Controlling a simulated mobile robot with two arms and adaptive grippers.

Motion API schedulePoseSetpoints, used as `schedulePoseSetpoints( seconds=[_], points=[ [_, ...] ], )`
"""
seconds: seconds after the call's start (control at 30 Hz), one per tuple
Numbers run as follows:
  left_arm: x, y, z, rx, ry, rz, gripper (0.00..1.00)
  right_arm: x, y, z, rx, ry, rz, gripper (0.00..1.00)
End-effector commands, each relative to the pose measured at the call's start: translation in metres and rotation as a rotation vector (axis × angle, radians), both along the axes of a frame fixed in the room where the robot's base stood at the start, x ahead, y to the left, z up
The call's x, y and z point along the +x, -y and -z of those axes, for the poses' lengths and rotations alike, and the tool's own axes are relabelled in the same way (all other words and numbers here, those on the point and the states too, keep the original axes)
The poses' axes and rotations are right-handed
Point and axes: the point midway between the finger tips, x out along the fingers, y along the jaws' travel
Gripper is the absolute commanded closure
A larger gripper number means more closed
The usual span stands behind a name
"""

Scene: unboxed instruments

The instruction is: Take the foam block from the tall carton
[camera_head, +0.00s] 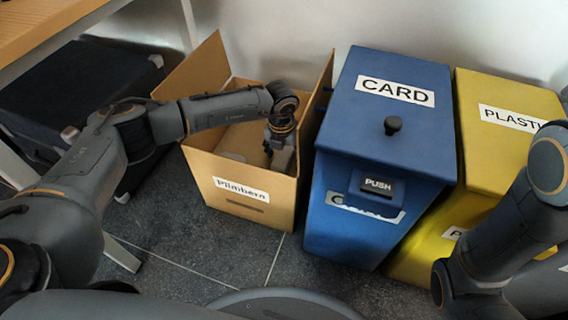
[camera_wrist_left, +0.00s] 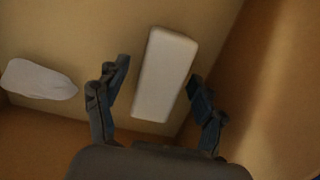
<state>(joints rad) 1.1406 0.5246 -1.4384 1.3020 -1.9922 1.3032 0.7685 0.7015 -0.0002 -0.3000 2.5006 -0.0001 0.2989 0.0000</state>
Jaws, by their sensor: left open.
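The tall carton (camera_head: 237,189) is an open cardboard box with raised flaps and a label reading "Pilmbern". My left gripper (camera_head: 279,158) reaches down inside it, near its right side. In the left wrist view the open left gripper (camera_wrist_left: 157,92) points at a white oblong block (camera_wrist_left: 166,75), which looks like the foam block. The block lies on the carton floor between the two fingers in the picture, with no visible contact. The head view hides the block behind the arm and carton wall. My right gripper is not in view; only part of that arm shows at the right.
A white flat rounded piece (camera_wrist_left: 38,79) also lies in the carton, left of the block. A blue CARD bin (camera_head: 340,215) stands close on the carton's right, with a yellow PLASTIC bin (camera_head: 490,160) beyond. A black case (camera_head: 75,85) stands at the left.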

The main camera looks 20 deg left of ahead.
Motion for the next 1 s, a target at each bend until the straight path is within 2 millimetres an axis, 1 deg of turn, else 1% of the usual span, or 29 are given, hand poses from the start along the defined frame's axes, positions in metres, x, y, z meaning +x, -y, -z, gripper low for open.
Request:
schedulePoseSetpoints(
  seconds=[0.23,0.27,0.3,0.37,0.4,0.43,0.47,0.8,0.87,0.97,1.0],
  points=[
    [0.000,0.000,0.001,0.000,0.001,0.000,0.31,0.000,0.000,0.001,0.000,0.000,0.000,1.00],
    [0.000,0.000,0.001,0.000,0.001,0.000,0.33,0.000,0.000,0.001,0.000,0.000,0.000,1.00],
    [0.000,0.000,0.001,0.000,0.001,0.000,0.41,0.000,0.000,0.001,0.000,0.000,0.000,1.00],
    [0.000,0.000,0.001,0.000,0.001,0.000,0.54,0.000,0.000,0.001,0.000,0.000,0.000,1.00],
    [0.000,0.000,0.001,0.000,0.001,0.000,0.62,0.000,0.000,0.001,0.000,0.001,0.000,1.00],
    [0.000,0.000,0.001,0.000,0.001,0.000,0.68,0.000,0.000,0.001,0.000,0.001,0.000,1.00],
    [0.000,0.000,0.001,0.000,0.001,0.000,0.71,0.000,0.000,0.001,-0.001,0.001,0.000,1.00],
    [0.000,0.000,-0.001,0.000,0.001,0.000,0.71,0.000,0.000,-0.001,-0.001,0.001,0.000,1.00],
    [0.000,0.000,-0.006,0.000,0.001,0.000,0.71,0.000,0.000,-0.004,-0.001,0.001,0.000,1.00],
    [0.001,0.000,-0.021,-0.001,0.002,0.001,0.71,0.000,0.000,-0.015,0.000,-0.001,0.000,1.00],
    [0.001,0.000,-0.029,-0.001,0.003,0.001,0.71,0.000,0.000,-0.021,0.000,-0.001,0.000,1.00]
  ],
)
